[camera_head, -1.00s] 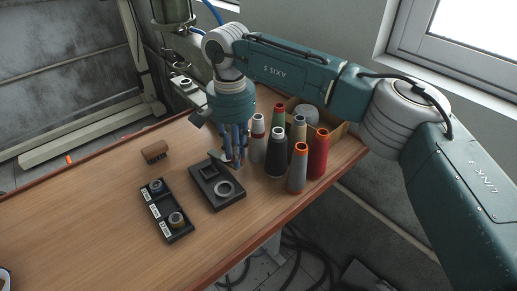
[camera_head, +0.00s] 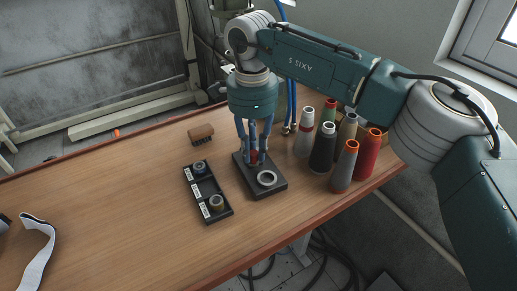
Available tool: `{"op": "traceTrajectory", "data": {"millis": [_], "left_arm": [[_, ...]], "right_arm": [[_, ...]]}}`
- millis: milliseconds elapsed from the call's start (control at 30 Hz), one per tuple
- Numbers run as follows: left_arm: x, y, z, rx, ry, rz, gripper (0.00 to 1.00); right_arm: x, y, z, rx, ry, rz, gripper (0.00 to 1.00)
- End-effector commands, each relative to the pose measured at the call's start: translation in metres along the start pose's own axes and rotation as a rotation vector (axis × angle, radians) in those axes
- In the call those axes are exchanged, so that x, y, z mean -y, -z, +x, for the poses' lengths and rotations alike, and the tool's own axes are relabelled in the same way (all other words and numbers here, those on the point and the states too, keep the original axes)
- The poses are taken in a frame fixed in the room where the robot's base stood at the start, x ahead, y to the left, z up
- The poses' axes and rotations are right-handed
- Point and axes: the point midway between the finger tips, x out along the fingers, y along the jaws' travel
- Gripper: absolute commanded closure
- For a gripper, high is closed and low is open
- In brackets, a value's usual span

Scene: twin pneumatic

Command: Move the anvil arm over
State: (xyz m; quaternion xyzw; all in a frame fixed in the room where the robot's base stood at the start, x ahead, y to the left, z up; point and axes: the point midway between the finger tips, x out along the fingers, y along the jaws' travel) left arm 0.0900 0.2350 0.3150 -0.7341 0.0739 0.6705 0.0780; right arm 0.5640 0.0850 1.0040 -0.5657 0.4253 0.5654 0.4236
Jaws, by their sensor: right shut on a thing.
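My right gripper (camera_head: 254,157) points down at the far end of a black block (camera_head: 276,187) on the wooden table. Its blue fingers are shut on a small red thing (camera_head: 253,157), mostly hidden between them. They cover the part of the block where a square recess lies; I cannot tell whether the red thing touches the block. A pale metal ring (camera_head: 267,178) sits on the block's near end. An anvil arm cannot be made out; a machine column (camera_head: 232,5) behind my arm is mostly hidden. My left gripper is not in view.
A black tray (camera_head: 220,214) with labels and small round parts lies left of the block. A brown-topped brush (camera_head: 201,132) lies behind it. Several thread cones (camera_head: 322,150) stand close on the right. A white strap (camera_head: 37,252) lies far left. The table's left middle (camera_head: 110,200) is clear.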

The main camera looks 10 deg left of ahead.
Motion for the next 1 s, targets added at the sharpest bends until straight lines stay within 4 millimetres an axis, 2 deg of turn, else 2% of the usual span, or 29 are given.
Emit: {"op": "traceTrajectory", "data": {"millis": [400, 967, 1000], "left_arm": [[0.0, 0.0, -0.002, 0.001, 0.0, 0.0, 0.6], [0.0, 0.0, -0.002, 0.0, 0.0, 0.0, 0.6], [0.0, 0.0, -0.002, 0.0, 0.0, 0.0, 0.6]], "right_arm": [[0.006, -0.013, -0.002, 0.004, 0.003, 0.183, 1.0], [0.007, -0.015, -0.002, 0.007, 0.005, 0.208, 1.0], [0.007, -0.016, -0.002, 0.007, 0.005, 0.208, 0.73]]}}
